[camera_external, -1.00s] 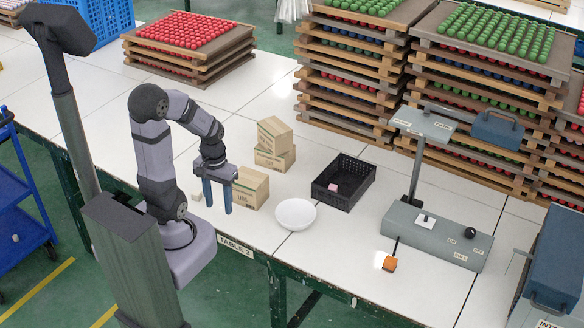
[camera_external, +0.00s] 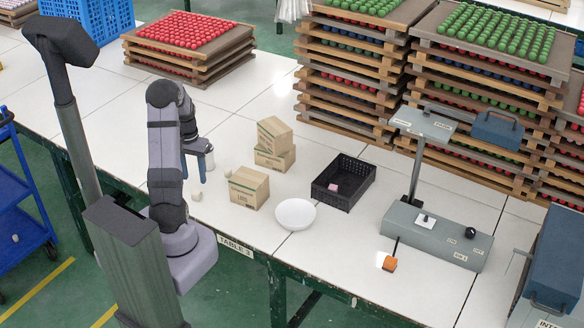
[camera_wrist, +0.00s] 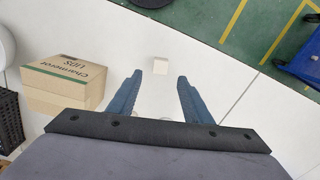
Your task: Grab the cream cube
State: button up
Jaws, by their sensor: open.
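The cream cube (camera_wrist: 160,65) lies on the white table in the wrist view, just beyond the fingertips and roughly midway between them. In the outside view a small pale cube (camera_external: 197,196) sits on the table beside my arm; I cannot tell for sure that it is the same one. My gripper (camera_wrist: 160,78) is open, with its two blue fingers apart and no cube between them. In the outside view my gripper (camera_external: 194,168) is partly hidden behind my arm, left of the cardboard boxes.
Cardboard boxes (camera_external: 249,187) stand right of my gripper; one box (camera_wrist: 62,80) shows at left in the wrist view. A white bowl (camera_external: 295,214) and black crate (camera_external: 343,181) lie further right. The table's edge and green floor (camera_wrist: 212,18) lie beyond the cube.

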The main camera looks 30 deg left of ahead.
aim_at(196, 193)
jog(key=shift+f+p, duration=0.85)
jog(key=shift+f, duration=2.85)
jog(key=c, duration=1.1)
